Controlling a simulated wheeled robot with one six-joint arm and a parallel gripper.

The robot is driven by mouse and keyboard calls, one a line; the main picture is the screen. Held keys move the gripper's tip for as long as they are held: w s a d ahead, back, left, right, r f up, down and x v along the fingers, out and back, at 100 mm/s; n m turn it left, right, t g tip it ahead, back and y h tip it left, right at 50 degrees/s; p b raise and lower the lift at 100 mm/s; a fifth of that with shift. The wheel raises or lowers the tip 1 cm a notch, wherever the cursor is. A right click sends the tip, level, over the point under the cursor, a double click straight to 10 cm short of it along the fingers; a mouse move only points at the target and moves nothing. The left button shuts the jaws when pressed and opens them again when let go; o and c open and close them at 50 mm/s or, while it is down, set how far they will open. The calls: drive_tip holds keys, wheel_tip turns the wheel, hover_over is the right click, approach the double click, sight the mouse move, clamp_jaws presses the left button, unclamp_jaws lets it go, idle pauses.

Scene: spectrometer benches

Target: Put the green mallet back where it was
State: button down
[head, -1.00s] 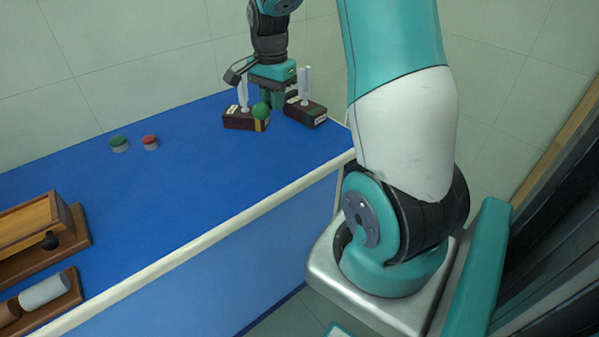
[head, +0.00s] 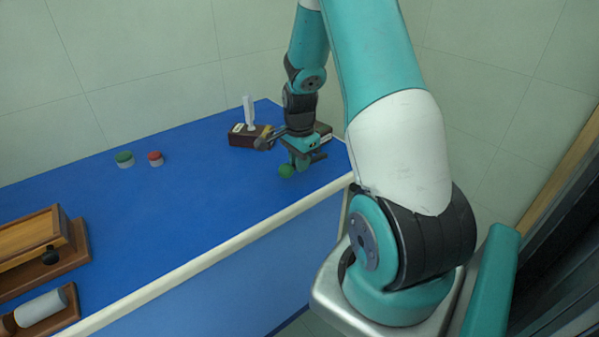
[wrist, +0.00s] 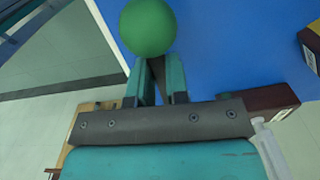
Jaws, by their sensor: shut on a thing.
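The green mallet (head: 286,171) shows as a round green head at my gripper (head: 301,160), near the bench's front edge at the right end. In the wrist view the green head (wrist: 148,27) sits just beyond the fingertips of my gripper (wrist: 158,75), which is shut on the mallet. A dark handle shows between the fingers; the rest of it is hidden. I cannot tell whether the mallet touches the bench.
A dark box with a white upright piece (head: 249,135) stands behind my gripper, and a second dark box (head: 322,139) is partly hidden by it. A green-topped jar (head: 125,160) and a red-topped jar (head: 155,159) stand farther left. The blue bench top (head: 190,205) is clear between.

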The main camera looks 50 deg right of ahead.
sight(299, 182)
drive_tip(key=shift+f, duration=1.9)
drive_tip(key=c, duration=1.1)
unclamp_jaws()
drive_tip(key=shift+f, duration=0.1)
wheel_tip(299, 182, up, 12)
drive_tip(key=shift+s+a+r+b, duration=0.1)
drive_tip(key=shift+r+b, duration=0.05)
drive_tip(key=shift+b, duration=0.25)
drive_tip(key=a+r+n+t+y, duration=0.1)
drive_tip(key=a+r+n, duration=0.2)
drive_tip(key=a+n, duration=0.45)
drive_tip(key=a+r+n, duration=0.3)
drive_tip(key=a+n, duration=0.1)
drive_tip(key=a, duration=0.7)
drive_tip(key=s+a+r+n+g+y, duration=0.1)
drive_tip(key=s+a+r+n+y, duration=0.2)
drive_tip(key=s+a+n, duration=1.2)
drive_tip(key=a+r+n, duration=0.1)
drive_tip(key=a+r, duration=0.1)
drive_tip(key=a, duration=0.1)
drive_tip(key=shift+s+a+r, duration=0.15)
drive_tip(key=shift+s, duration=0.05)
